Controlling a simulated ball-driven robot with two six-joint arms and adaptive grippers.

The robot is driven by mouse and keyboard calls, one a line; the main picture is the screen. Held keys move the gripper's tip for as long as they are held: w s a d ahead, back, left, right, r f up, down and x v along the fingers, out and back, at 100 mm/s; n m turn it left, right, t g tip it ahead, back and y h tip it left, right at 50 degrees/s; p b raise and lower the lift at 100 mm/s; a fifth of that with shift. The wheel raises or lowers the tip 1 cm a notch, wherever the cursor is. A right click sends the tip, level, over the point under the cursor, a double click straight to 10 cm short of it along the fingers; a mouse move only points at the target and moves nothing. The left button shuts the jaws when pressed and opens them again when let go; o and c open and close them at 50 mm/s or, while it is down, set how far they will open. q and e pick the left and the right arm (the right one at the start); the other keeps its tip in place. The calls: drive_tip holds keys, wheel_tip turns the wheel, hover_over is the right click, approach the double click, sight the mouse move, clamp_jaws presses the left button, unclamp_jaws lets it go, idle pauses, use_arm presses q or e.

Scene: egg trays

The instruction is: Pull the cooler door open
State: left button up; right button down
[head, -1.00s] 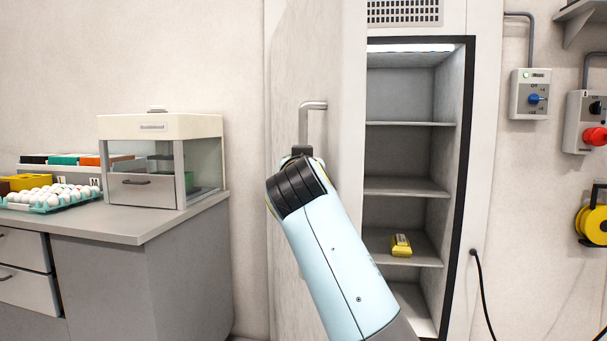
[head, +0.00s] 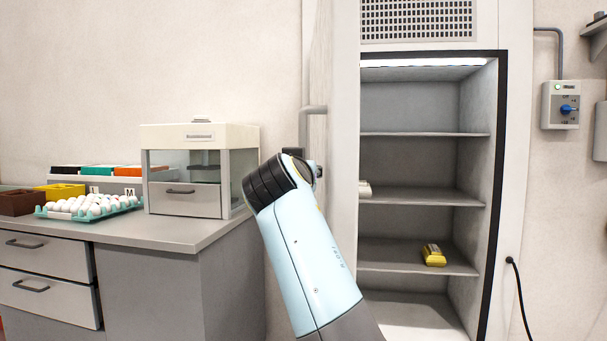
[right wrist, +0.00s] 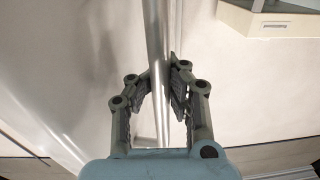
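The cooler door (head: 345,120) stands wide open, swung out to the left, and I see it almost edge-on. Its bar handle (head: 313,109) is on the door's left side; the lower part is hidden by my arm. My right gripper (right wrist: 163,78) has its fingers closed around the handle bar (right wrist: 157,35) in the right wrist view. In the head view the gripper is mostly hidden behind my right wrist. The cooler (head: 500,150) shows its lit interior with several shelves. My left gripper is not in view.
A yellow carton (head: 433,255) lies on a lower shelf, and a pale item (head: 365,189) shows partly past the door edge. On the left, a counter (head: 170,232) bears a glass-sided cabinet (head: 200,135), an egg tray (head: 128,203) and coloured boxes.

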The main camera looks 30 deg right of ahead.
sight(302, 119)
drive_tip(key=shift+a+f, duration=0.1)
drive_tip(key=shift+f, duration=0.45)
drive_tip(key=c, duration=1.9)
unclamp_jaws()
drive_tip(key=shift+s, duration=0.1)
drive_tip(key=o, duration=0.4)
drive_tip(key=shift+s+a+r, duration=0.35)
drive_tip(key=shift+r, duration=0.15)
drive_tip(key=shift+o, duration=1.3)
drive_tip(key=shift+d, duration=0.1)
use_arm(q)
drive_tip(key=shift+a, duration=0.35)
use_arm(e)
drive_tip(key=shift+w+d+r, duration=0.1)
drive_tip(key=shift+w+d, duration=0.05)
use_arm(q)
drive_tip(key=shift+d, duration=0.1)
use_arm(e)
wheel_tip(302, 119, up, 10)
drive_tip(key=shift+f, duration=0.15)
